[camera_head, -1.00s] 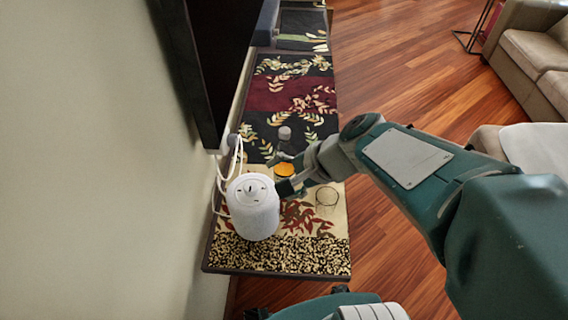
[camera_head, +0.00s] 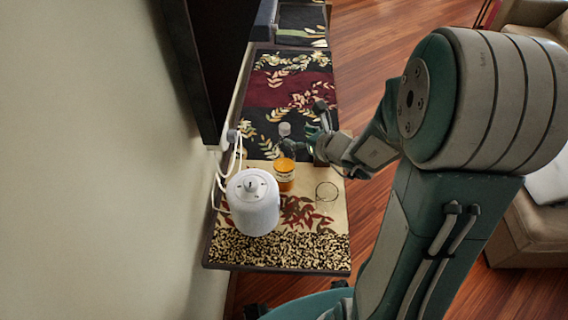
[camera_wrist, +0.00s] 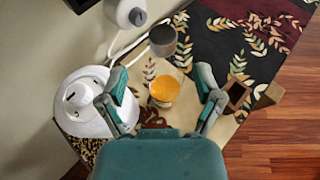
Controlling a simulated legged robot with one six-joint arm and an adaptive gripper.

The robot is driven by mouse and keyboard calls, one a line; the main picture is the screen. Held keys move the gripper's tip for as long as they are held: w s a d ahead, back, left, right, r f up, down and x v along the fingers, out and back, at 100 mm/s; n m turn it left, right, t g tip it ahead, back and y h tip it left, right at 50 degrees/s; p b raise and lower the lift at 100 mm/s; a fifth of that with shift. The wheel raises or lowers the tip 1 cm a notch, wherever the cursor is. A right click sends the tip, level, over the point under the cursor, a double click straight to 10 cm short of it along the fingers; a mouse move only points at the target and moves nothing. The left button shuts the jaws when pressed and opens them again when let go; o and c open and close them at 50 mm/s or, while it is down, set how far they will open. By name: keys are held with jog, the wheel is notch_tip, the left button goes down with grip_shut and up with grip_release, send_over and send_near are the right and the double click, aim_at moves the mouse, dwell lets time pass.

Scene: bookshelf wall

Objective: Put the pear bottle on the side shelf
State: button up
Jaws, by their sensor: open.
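A bottle with a grey cap (camera_head: 284,130) stands on the patterned runner; its body is partly hidden by my gripper in the head view. A round grey top (camera_wrist: 162,41) in the wrist view seems to be the same bottle. I cannot tell surely whether it is the pear bottle. An orange-topped jar (camera_head: 284,174) stands in front of it, and this jar (camera_wrist: 163,90) is between my finger lines in the wrist view. My gripper (camera_head: 308,130) is open and empty beside the grey-capped bottle; its fingers (camera_wrist: 161,77) are spread wide.
A white kettle-like appliance (camera_head: 252,205) with a cord stands at the near left, close to the wall. A thin ring outline (camera_head: 327,191) lies right of the jar. A dark screen (camera_head: 205,60) overhangs the left side. A small brown box (camera_wrist: 237,93) shows in the wrist view.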

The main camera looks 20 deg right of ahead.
aim_at(289, 131)
jog(key=x, duration=0.6)
jog(key=shift+w+d+f, duration=0.1)
jog(key=shift+w+f, duration=0.2)
jog(key=shift+f, duration=0.15)
jog(key=shift+c, duration=0.4)
jog(key=shift+r, duration=0.1)
grip_shut()
